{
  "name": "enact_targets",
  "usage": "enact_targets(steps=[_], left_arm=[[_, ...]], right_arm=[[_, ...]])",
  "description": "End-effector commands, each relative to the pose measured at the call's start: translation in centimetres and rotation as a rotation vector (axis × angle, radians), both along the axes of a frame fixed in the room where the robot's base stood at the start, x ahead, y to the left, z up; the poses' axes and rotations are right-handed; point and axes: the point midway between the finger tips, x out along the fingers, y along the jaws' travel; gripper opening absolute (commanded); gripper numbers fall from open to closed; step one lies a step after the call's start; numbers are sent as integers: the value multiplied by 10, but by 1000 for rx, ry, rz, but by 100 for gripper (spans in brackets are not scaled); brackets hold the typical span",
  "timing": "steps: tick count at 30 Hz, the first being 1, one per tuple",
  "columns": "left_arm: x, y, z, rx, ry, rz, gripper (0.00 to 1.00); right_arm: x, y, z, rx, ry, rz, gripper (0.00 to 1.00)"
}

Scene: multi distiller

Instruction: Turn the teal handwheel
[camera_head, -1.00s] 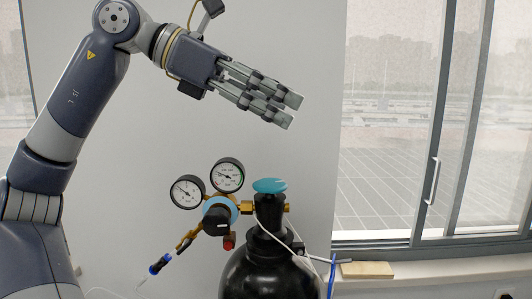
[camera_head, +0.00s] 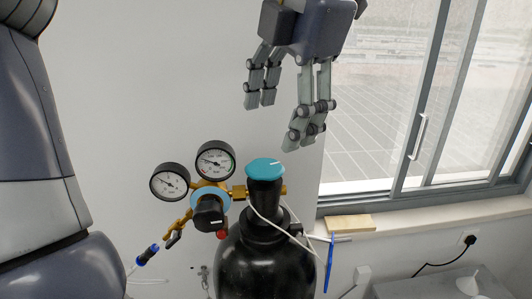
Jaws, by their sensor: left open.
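The teal handwheel (camera_head: 265,169) is a round knob on top of the valve of a black gas cylinder (camera_head: 264,262). My left gripper (camera_head: 275,122) points down above the handwheel, with its fingers spread apart and nothing between them. One finger pair hangs to the upper left of the handwheel and the other to its upper right. The fingertips look apart from the handwheel, though their depth is hard to judge. My right gripper is not in view.
A regulator with two gauges (camera_head: 215,160) and a black knob (camera_head: 209,212) sticks out left of the valve. A white cable loops around the cylinder neck. A window sill with a wooden block (camera_head: 350,223) is at the right. A grey surface (camera_head: 440,284) is at the lower right.

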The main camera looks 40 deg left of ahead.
Motion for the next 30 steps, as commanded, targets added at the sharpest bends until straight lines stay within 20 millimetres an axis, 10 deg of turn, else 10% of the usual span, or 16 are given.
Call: enact_targets(steps=[13, 26, 30], left_arm=[[4, 25, -73, -4, 1, -2, 68], [5, 29, -87, -4, -3, 0, 68], [5, 29, -87, -4, -3, -1, 43]], right_arm=[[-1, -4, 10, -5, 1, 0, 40], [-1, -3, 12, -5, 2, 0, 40], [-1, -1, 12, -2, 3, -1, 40]])
